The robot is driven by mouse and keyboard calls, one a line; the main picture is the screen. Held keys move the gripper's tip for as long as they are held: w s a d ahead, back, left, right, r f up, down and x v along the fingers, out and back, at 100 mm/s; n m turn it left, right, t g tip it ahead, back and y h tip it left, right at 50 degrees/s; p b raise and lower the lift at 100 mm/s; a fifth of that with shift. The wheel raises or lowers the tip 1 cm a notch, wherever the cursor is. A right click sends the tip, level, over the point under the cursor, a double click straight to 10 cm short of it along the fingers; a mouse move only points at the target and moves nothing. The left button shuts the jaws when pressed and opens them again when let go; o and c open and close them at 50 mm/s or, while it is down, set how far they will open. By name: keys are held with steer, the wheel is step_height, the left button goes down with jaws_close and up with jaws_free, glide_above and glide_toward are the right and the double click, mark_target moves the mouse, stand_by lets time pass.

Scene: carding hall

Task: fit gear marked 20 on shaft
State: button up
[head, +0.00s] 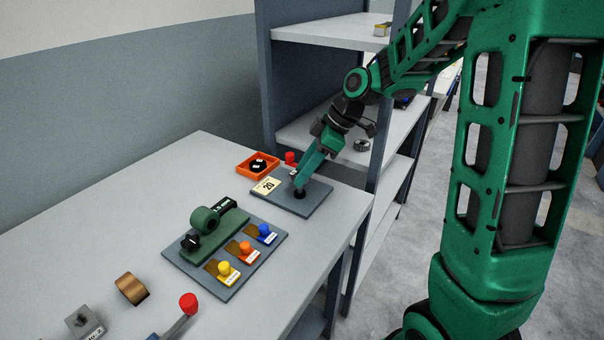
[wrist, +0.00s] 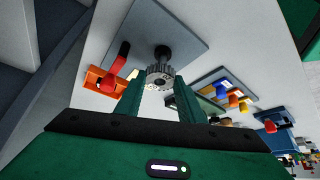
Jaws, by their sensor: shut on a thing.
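My gripper (head: 299,183) points down over the grey plate (head: 318,204) at the back right of the table. In the wrist view my gripper (wrist: 160,84) is shut on a grey toothed gear (wrist: 159,74). No number can be read on the gear. The dark shaft (wrist: 162,54) stands on the plate just beyond the gear, in line with it. The shaft's foot also shows below my fingers in the head view (head: 299,194). I cannot tell whether the gear is around the shaft's tip or apart from it. A card marked 20 (head: 267,186) lies on the plate's left part.
A red-topped lever (head: 290,157) stands close behind my gripper. An orange tray (head: 243,171) with black round parts is at the back left. A green fixture (head: 222,232) with coloured knobs stands on another plate in front. A shelf rack (head: 379,160) borders the right.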

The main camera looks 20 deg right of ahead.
steer(key=shift+f, duration=0.6)
steer(key=o, duration=1.1)
steer(key=shift+o, duration=0.2)
steer(key=v, duration=1.2)
steer(key=s+d+f+m+g+h, duration=0.1)
steer(key=s+d+f+m, duration=0.1)
steer(key=s+m, duration=0.4)
steer(key=s+d+f+m+h, duration=0.2)
steer(key=s+d+m, duration=0.3)
steer(key=s, duration=0.8)
steer(key=s+d+f+m+g+h, duration=0.1)
steer(key=s+d+f+m+h, duration=0.1)
steer(key=s+m, duration=0.6)
steer(key=shift+s+d+f+m+g, duration=0.3)
steer(key=shift+s+d+f, duration=0.5)
steer(key=shift+f, duration=0.05)
